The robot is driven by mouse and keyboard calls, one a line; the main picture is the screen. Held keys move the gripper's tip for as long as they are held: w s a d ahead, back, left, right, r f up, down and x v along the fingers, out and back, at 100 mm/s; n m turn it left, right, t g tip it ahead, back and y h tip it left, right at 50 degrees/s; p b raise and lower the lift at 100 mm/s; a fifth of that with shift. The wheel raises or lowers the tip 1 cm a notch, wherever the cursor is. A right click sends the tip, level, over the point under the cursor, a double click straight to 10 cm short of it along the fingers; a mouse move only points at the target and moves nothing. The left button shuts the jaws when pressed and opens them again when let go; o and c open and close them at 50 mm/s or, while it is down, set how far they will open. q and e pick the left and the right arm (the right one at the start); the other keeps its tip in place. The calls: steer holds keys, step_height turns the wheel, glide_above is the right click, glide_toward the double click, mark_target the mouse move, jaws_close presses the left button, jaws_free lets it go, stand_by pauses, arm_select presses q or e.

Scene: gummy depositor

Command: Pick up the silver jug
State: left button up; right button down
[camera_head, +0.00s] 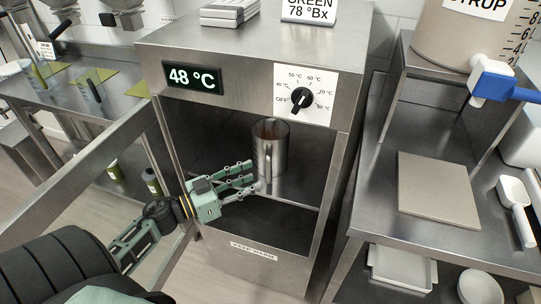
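The silver jug (279,160) stands upright inside the open warming cabinet, on its metal shelf, with brownish contents showing at its rim. Its handle (268,163) faces the front. My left gripper (254,182) reaches in from the left, with its fingertips just left of the lower part of the handle. Its fingers are apart, with nothing seen between them. I cannot tell whether a fingertip touches the jug. My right gripper is not in view.
The warming cabinet (235,52) has a 48 °C display (192,77) and a dial (302,98). Its open door frame (85,160) stands left, beside my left arm.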

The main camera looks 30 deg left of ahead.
mark_target(270, 153)
arm_select(q)
steer(key=b+x, duration=0.1)
steer(key=x, duration=0.3)
steer(key=shift+d, duration=0.15)
steer(key=shift+s, duration=0.1)
steer(key=shift+c, duration=0.4)
jaws_close()
steer(key=shift+r, duration=0.15)
